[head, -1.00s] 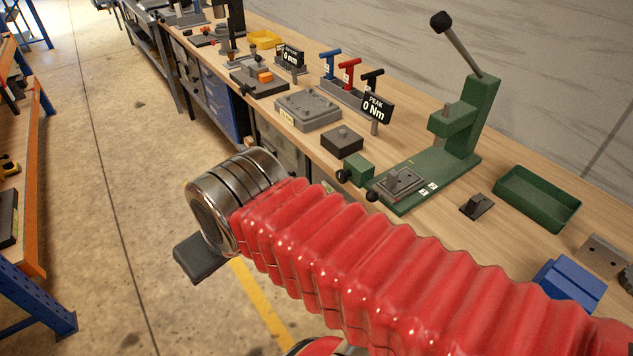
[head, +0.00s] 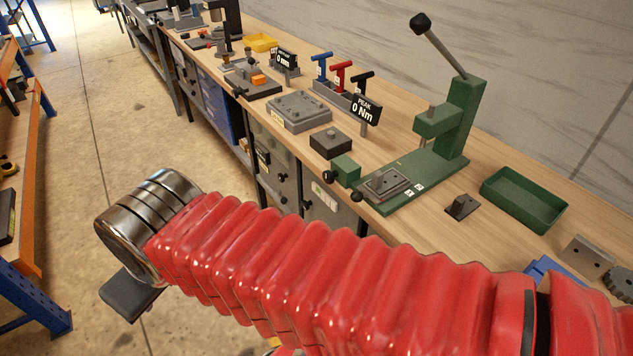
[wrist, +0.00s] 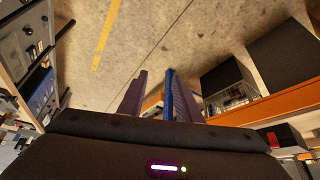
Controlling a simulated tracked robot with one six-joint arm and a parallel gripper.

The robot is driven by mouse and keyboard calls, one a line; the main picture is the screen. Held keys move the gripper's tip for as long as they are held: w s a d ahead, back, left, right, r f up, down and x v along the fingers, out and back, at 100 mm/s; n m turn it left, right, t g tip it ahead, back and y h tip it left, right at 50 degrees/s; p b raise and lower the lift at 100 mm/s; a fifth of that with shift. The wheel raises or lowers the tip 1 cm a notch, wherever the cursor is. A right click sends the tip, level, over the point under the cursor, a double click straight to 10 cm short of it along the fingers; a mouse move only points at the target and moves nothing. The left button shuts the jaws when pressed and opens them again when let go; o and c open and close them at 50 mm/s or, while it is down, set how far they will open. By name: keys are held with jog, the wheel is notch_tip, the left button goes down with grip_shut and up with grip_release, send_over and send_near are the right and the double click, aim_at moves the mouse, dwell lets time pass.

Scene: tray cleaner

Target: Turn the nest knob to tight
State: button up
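The green press (head: 455,120) stands on the bench with a small grey nest plate (head: 387,184) on its base. A black ball knob (head: 357,197) sits at the front edge by the nest, and another black knob (head: 330,177) is beside a green block (head: 346,170). I cannot tell which is the nest knob or read the small white labels (head: 408,191). Of my gripper, only a dark part (head: 132,293) shows beyond the metal wrist, over the aisle and well left of the press.
On the wooden bench are a dark block (head: 331,142), a grey plate fixture (head: 297,110), a "PEAK 0 Nm" display (head: 365,109), T-handles (head: 341,75) and a green tray (head: 523,198). A blue-and-orange rack (head: 38,310) stands at left. The aisle floor between is clear.

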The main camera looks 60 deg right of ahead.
jog(key=shift+o, duration=0.2)
jog(key=o, duration=0.3)
jog(key=shift+d+f, duration=0.15)
jog(key=shift+d, duration=0.05)
jog(key=shift+o, duration=0.8)
jog(key=d+f+n+g+h, duration=0.1)
jog(key=d+f+g+h, duration=0.2)
jog(key=d, duration=0.7)
notch_tip(320, 180, down, 3)
jog(key=shift+s+g+h, duration=0.2)
jog(key=shift+g+h, duration=0.2)
jog(key=shift+g, duration=0.8)
jog(key=w+d+f+n+g+h, duration=0.1)
jog(key=d+f+n+g+h, duration=0.1)
jog(key=d, duration=0.6)
jog(key=w+d+f+n+g+h, duration=0.1)
jog(key=d+f+n+g+h, duration=0.2)
jog(key=d+h, duration=0.3)
jog(key=w+d+f+n+g+h, duration=0.1)
jog(key=d+f+n+g+h, duration=0.2)
jog(key=d, duration=0.8)
jog(key=shift+w+d+f+n+h, duration=0.3)
jog(key=shift+f+n+h, duration=0.3)
jog(key=shift+n, duration=0.3)
jog(key=shift+s, duration=0.1)
